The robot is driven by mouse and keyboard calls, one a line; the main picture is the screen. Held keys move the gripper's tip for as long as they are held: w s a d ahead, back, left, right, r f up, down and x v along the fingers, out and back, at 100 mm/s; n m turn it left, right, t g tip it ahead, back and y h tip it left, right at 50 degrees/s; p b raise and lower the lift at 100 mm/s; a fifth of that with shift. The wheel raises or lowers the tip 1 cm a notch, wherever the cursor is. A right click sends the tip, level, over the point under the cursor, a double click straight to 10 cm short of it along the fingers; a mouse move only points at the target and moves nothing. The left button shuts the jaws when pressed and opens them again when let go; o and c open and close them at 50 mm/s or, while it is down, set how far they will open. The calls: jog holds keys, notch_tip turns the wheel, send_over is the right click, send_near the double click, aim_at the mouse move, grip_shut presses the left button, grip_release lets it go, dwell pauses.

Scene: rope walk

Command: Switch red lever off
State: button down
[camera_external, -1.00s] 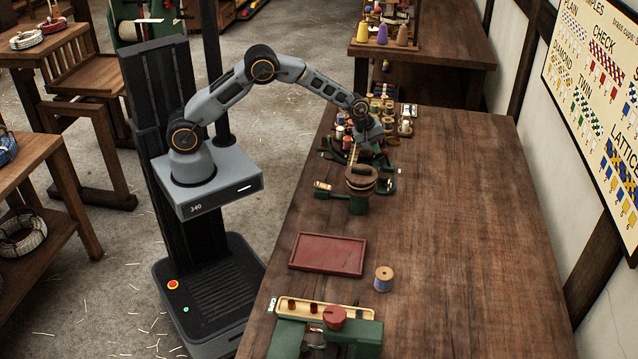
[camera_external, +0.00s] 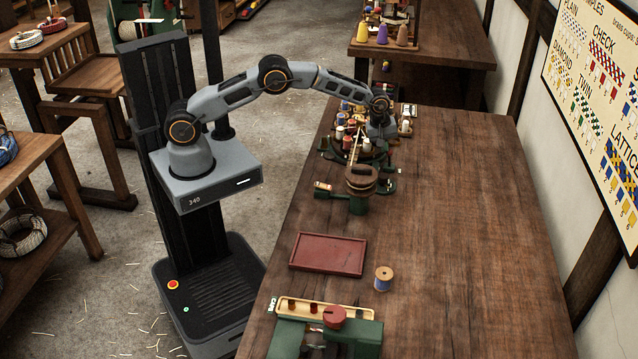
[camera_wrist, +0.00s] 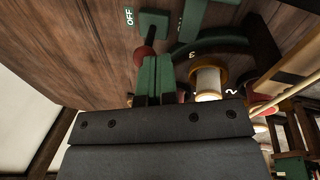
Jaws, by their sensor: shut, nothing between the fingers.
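The red lever (camera_wrist: 143,56) shows in the wrist view as a round dark-red knob on a short stem that runs up to a green block. My gripper (camera_wrist: 153,66) is shut and empty. Its green-looking fingertips are right beside the knob on its lower right; I cannot tell whether they touch. In the external view my gripper (camera_external: 385,138) is low over the right side of the green bobbin machine (camera_external: 386,186), and the lever cannot be made out there.
Bobbins stand on the machine close to my fingers, one with white thread (camera_wrist: 208,82). A wooden-topped green post (camera_external: 361,180) is in front. The table's right side is clear.

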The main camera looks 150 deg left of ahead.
jog(key=shift+w+a+r, duration=0.15)
jog(key=shift+w+a, duration=1)
jog(key=shift+w+a, duration=0.1)
jog(key=shift+r+b, duration=0.1)
jog(key=shift+b, duration=0.2)
jog(key=b+v, duration=0.1)
jog(key=v, duration=1.2)
jog(key=shift+r, duration=0.35)
